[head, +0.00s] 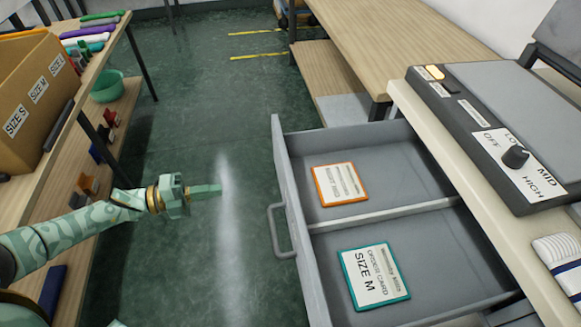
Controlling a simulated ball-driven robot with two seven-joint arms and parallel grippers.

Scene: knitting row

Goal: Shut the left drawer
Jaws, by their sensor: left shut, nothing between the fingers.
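The left drawer (293,212) is grey and stands pulled out, at the middle right of the head view. Its handle (279,232) is on the front panel, facing left. A divider (375,215) splits it into two compartments. An orange-edged card (339,184) lies in the far one and a teal-edged SIZE M order card (374,276) in the near one. My left gripper (217,189) is shut and empty, left of the drawer front and apart from it. My right gripper is not in view.
A worktop (416,118) above the drawer carries a control panel (505,135) with a knob. A wooden table (385,40) stands behind. On the left, a shelf unit holds a cardboard box (32,100) and a green bowl (106,86). The green floor (190,110) between is open.

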